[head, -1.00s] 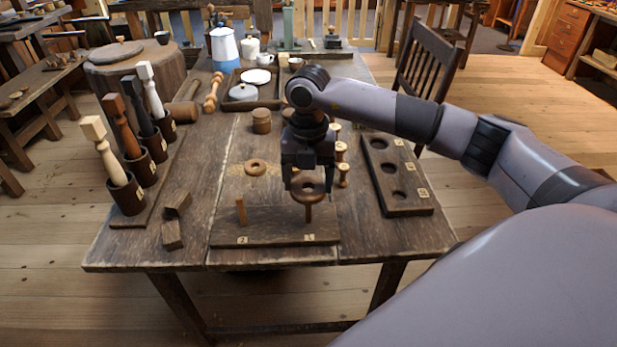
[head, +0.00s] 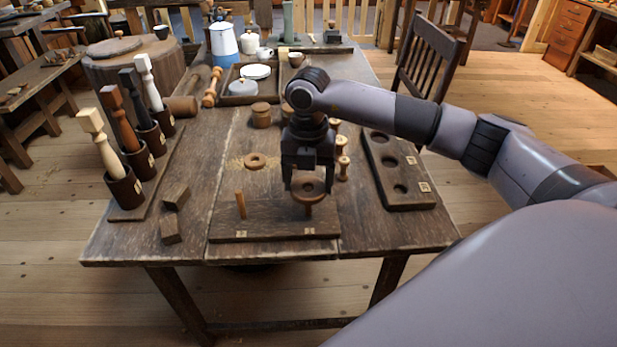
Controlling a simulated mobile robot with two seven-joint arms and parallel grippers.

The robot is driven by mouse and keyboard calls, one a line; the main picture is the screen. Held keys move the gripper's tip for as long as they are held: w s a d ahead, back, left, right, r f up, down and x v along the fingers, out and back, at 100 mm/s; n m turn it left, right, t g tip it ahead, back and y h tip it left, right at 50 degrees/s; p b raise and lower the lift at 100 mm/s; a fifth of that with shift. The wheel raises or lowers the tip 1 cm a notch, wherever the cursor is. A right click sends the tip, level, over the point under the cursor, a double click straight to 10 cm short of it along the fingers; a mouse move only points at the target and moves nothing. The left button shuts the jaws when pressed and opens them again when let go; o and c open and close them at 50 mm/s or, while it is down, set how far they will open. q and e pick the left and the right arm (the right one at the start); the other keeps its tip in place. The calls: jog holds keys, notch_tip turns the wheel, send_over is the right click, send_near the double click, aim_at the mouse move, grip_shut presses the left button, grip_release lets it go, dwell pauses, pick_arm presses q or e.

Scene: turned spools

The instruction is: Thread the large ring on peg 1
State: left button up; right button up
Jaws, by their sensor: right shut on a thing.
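The large ring (head: 308,191) is a brown wooden ring, held nearly level by my right gripper (head: 307,182). The gripper points down and is shut on it. The ring is at the right-hand peg (head: 309,210) of the dark peg board (head: 270,230). Only the peg's lower part shows below the ring; I cannot tell whether its tip is inside the hole. The left-hand peg (head: 240,205) is bare. Small labels sit in front of both pegs, too small to read surely. My left gripper is not in view.
A smaller ring (head: 256,161) lies behind the board. Turned spools (head: 342,166) stand right of my gripper, beside a dark board with round recesses (head: 407,200). Dark blocks (head: 172,230) and handled tools in cups (head: 125,190) are at left. The table's front strip is clear.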

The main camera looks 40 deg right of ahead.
jog(key=shift+f+b, duration=0.4)
jog(key=shift+f, duration=0.25)
dwell(0.5)
jog(key=o, duration=1.1)
jog(key=shift+c, duration=0.2)
notch_tip(320, 180, up, 3)
jog(key=shift+f+p, duration=0.2)
jog(key=shift+p, duration=0.85)
notch_tip(320, 180, up, 2)
jog(key=shift+p, duration=0.75)
notch_tip(320, 180, up, 6)
jog(key=p, duration=0.4)
jog(key=shift+f, duration=0.25)
